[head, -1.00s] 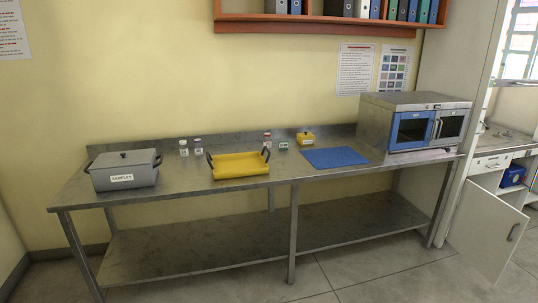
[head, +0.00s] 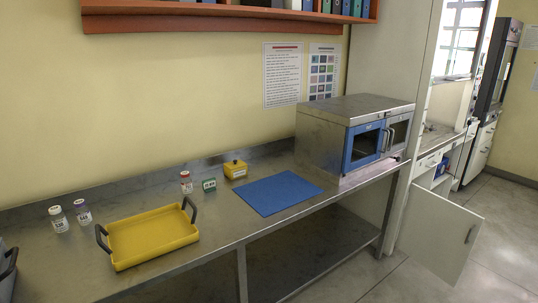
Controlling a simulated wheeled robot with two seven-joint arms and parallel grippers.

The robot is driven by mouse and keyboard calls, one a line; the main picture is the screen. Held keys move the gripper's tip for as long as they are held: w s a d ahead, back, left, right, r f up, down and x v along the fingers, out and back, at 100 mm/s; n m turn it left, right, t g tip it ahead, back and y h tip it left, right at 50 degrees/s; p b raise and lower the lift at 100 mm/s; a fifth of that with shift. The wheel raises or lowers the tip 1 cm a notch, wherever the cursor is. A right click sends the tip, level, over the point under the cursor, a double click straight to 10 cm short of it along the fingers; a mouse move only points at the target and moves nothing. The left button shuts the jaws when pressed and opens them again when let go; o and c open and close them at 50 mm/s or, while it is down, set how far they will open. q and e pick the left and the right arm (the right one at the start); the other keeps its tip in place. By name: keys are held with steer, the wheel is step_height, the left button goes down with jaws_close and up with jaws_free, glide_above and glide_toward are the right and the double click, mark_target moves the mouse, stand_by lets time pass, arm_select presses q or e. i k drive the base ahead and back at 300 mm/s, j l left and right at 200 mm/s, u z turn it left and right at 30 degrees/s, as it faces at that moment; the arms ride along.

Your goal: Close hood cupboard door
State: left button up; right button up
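The white cupboard door (head: 440,233) under the hood stands open at the right, swung out over the floor. Neither of my grippers is in view.
A steel bench (head: 225,215) fills the front left and middle. It holds an incubator (head: 352,135), a blue mat (head: 278,192), a yellow tray (head: 150,236) and several bottles. Open grey floor (head: 400,285) lies right of the bench, around the door.

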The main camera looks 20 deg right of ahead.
mark_target(440, 234)
steer(key=i+l+z, duration=0.15)
steer(key=z, duration=0.25)
steer(key=i+z, duration=0.7)
steer(key=z, duration=0.15)
steer(key=i+z, duration=0.25)
steer(key=z, duration=0.15)
steer(key=i+l+z, duration=0.1)
steer(key=i, duration=0.25)
steer(key=i+l, duration=0.15)
steer(key=i, duration=0.25)
steer(key=i+l+u, duration=0.3)
steer(key=i+l, duration=0.6)
